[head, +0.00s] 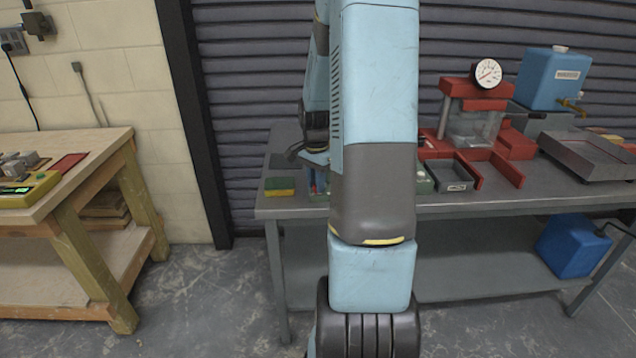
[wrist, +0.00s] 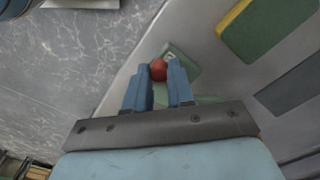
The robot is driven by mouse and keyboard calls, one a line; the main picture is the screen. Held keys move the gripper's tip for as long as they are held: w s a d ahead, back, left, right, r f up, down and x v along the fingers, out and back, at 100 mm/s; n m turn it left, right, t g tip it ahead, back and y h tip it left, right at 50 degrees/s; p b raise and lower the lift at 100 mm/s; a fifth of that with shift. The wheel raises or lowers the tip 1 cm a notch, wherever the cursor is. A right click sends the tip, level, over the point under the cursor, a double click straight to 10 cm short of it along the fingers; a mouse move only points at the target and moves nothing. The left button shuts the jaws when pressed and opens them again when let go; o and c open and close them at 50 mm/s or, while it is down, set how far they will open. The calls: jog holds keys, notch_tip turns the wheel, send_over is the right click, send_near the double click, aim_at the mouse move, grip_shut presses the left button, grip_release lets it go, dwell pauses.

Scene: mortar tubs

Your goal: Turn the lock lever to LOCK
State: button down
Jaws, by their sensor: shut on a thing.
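In the wrist view, a round red knob (wrist: 158,69), which looks like the end of the lock lever, sits between the two blue fingertips of my gripper (wrist: 161,78). My gripper is shut on it. A pale green plate (wrist: 185,60) with a small light label lies below and beside the knob. The lever's shaft and any LOCK marking cannot be made out. In the head view, my arm covers most of this spot; only part of my gripper (head: 318,178) shows at the left end of the grey bench.
A green and yellow sponge (head: 280,186) lies left of my gripper on the grey bench (head: 290,208). A wooden table (head: 95,150) is at left.

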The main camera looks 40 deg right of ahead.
jog(key=shift+w+a+m, duration=0.1)
jog(key=shift+w+m, duration=0.05)
jog(key=shift+m, duration=0.15)
jog(key=c, duration=1)
grip_release()
jog(key=shift+o, duration=0.2)
jog(key=shift+r, duration=0.1)
notch_tip(320, 180, up, 14)
jog(key=shift+f, duration=0.25)
